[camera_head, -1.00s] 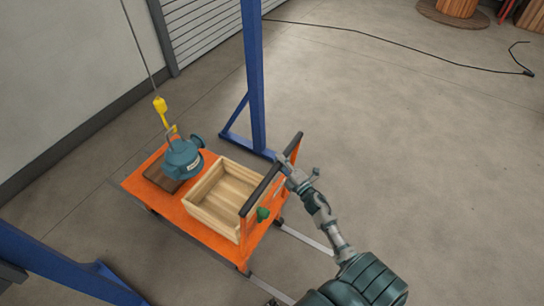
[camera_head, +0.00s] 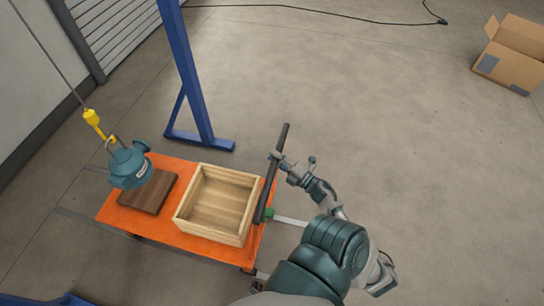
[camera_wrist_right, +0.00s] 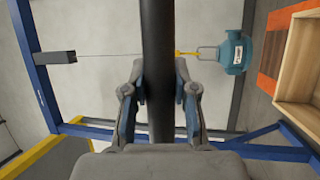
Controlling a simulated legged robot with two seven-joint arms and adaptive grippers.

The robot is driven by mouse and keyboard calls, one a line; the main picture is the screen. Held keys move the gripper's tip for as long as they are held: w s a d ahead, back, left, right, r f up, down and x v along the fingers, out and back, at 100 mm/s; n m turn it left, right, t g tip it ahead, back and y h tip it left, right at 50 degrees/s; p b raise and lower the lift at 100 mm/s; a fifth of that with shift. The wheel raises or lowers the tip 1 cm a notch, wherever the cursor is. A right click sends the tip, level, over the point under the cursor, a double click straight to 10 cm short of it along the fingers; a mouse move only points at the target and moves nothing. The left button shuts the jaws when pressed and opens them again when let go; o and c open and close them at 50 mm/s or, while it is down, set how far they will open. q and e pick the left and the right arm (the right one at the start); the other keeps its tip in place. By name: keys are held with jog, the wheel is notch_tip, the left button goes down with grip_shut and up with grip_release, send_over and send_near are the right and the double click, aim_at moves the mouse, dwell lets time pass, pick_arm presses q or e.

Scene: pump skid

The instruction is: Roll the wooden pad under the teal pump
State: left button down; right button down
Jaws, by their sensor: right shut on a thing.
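The teal pump (camera_head: 128,168) hangs from a yellow hook (camera_head: 92,120) on a cable. It covers the upper left part of the dark wooden pad (camera_head: 153,194) in the head view; the gap between them is hard to judge. The pad lies on the orange cart deck (camera_head: 180,236). My right gripper (camera_head: 276,158) is shut on the cart's black handle bar (camera_head: 270,187). In the right wrist view its fingers (camera_wrist_right: 161,105) close around the bar (camera_wrist_right: 158,45), and the pump (camera_wrist_right: 235,52) shows at the right. My left gripper is out of view.
A light wooden crate (camera_head: 239,239) sits on the cart between pad and handle. A blue gantry post (camera_head: 187,75) stands behind the cart, its foot (camera_head: 205,142) near the far edge. A cardboard box (camera_head: 510,65) is far right.

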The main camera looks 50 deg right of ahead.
jog(key=shift+f, duration=0.1)
jog(key=c, duration=1)
grip_release()
jog(key=shift+o, duration=0.6)
jog(key=shift+d, duration=0.15)
jog(key=s+f, duration=0.2)
jog(key=s, duration=0.9)
jog(key=shift+s+f, duration=0.2)
jog(key=shift+s, duration=0.2)
